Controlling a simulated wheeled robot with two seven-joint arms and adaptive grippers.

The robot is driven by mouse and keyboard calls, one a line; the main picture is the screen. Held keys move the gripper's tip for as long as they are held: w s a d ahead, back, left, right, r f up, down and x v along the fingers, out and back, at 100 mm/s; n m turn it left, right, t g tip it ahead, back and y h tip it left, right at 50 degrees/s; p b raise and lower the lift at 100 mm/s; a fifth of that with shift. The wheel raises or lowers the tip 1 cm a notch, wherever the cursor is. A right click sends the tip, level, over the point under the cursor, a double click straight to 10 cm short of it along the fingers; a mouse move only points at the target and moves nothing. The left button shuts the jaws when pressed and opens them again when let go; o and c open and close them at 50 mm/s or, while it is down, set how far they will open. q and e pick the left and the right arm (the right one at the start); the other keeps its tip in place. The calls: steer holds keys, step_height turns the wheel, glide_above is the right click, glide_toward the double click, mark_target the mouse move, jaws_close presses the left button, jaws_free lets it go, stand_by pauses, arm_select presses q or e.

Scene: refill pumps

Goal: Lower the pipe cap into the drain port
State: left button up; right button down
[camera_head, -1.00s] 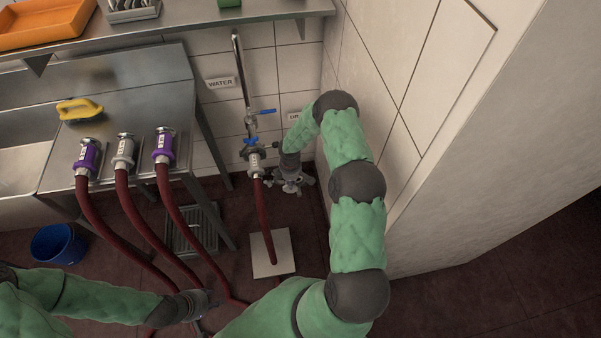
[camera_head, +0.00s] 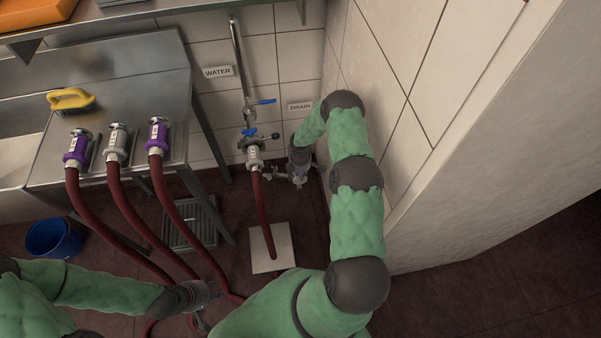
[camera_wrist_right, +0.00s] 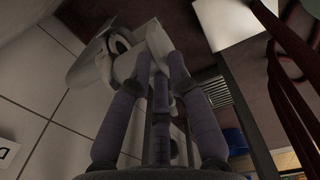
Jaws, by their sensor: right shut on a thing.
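My right gripper (camera_head: 299,176) points down in the corner by the wall, below the DRAIN label (camera_head: 300,106). In the right wrist view its fingers (camera_wrist_right: 160,62) are closed on a pale piece, the pipe cap (camera_wrist_right: 156,40), mostly hidden between them. Beside the fingertips a pale fitting with a dark round opening (camera_wrist_right: 121,42) shows; it looks like the drain port. I cannot tell whether cap and port touch. My left gripper (camera_head: 203,304) is low at the bottom of the head view, by the red hoses; its fingers are too unclear to read.
A water pipe with a blue valve handle (camera_head: 263,101) and a coupled red hose (camera_head: 258,205) stands just left of my right gripper. Several hose couplings, such as a purple one (camera_head: 157,137), rest on the steel counter (camera_head: 140,70). A tiled wall is close on the right.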

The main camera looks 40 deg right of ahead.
steer(key=shift+f+b, duration=0.75)
steer(key=shift+f, duration=0.7)
steer(key=shift+f+b, duration=1.8)
steer(key=shift+f, duration=0.1)
steer(key=shift+f+b, duration=0.25)
steer(key=shift+b, duration=0.1)
steer(key=c, duration=1.1)
jaws_free()
step_height(320, 180, up, 12)
steer(key=shift+s+a, duration=0.1)
